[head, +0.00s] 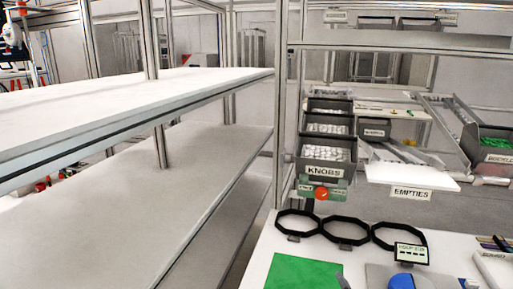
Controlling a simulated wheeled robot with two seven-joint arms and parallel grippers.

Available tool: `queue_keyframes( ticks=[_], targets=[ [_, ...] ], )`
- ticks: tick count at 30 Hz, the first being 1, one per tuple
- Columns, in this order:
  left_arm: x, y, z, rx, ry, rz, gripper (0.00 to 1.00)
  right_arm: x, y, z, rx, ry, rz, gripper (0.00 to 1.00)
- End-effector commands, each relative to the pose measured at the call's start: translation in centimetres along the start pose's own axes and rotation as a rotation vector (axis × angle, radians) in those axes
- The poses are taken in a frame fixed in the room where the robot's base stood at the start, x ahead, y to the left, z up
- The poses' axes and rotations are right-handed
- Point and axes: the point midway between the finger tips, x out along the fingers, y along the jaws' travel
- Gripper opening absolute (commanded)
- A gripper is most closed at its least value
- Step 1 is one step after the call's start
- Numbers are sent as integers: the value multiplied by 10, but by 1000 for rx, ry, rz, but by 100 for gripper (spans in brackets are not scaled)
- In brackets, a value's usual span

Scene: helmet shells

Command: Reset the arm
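Neither of my arms nor grippers shows in the head view, so their pose and state are hidden. No helmet shell can be made out. The view takes in a workbench (262,262) at the lower right and a shelf rack at the left.
The rack's upper shelf (120,100) and lower shelf (150,200) are bare. On the workbench are black rings (345,231), a green mat (302,272) and a blue item (403,282). Behind stand a KNOBS bin (325,172), an EMPTIES tray (410,175) and a bin of green parts (490,145).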

Motion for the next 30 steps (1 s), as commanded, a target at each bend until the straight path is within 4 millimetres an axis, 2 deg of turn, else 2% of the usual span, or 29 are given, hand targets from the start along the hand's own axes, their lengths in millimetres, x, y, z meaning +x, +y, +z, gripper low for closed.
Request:
queue_keyframes(
  ticks=[5,9,15,24,26,30],
  targets=[
    [0,1,8,0,-11,1,36,-43,-38,21,244,-160,-232,63],
    [0,1,7,0,-11,1,36,-89,-62,40,416,-336,-392,63],
    [0,1,7,0,-10,1,36,-142,-76,59,556,-547,-509,63],
    [0,1,4,0,-5,1,36,-210,-81,81,672,-822,-580,63],
    [0,1,4,0,-5,1,36,-224,-80,85,689,-876,-586,63],
    [0,1,3,0,-4,1,36,-207,-106,101,684,-886,-593,63]
  ],
)
